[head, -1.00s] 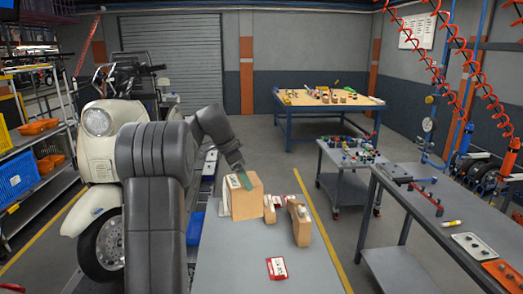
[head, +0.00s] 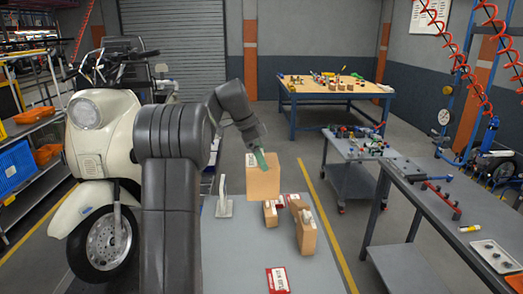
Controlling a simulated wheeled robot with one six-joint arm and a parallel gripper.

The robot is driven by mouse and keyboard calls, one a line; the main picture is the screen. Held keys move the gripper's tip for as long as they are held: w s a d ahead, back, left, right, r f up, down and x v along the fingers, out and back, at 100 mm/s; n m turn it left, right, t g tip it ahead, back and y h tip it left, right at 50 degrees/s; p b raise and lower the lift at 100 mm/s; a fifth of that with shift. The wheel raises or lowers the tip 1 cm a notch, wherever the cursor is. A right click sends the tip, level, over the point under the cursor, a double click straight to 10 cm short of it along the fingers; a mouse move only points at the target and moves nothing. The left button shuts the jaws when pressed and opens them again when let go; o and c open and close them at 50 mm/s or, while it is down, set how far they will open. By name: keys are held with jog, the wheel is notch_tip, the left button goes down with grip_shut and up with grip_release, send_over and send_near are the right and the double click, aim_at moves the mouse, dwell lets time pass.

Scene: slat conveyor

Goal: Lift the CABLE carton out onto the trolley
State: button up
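A large tan carton (head: 263,183) with a white label at its top left stands out at the far end of the grey tabletop (head: 240,255). The label is too small to read, so I cannot tell if it says CABLE. My gripper (head: 260,158), with a green part at its end, meets the carton's top and appears shut on it. The fingertips are mostly hidden. I cannot tell whether the carton's base touches the surface. Smaller tan cartons, one short (head: 270,213) and one taller (head: 306,233), stand nearer, with white and red labels.
A red and white card (head: 278,280) lies at the near end of the tabletop. A white stand (head: 225,197) is left of the large carton. A grey trolley (head: 350,180) with small parts stands back right, and a workbench (head: 440,200) is at right. A scooter (head: 90,165) is at left.

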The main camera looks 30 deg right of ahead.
notch_tip(320, 180, down, 6)
jog(key=shift+r+b, duration=0.15)
jog(key=shift+b, duration=0.2)
notch_tip(320, 180, down, 15)
jog(key=b, duration=1)
jog(key=shift+f, duration=0.2)
jog(key=shift+w+a, duration=0.1)
jog(key=shift+w, duration=0.05)
dwell(0.4)
jog(key=shift+f+b, duration=0.3)
jog(key=shift+b, duration=0.1)
jog(key=shift+f, duration=0.25)
dwell(0.4)
jog(key=o, duration=1)
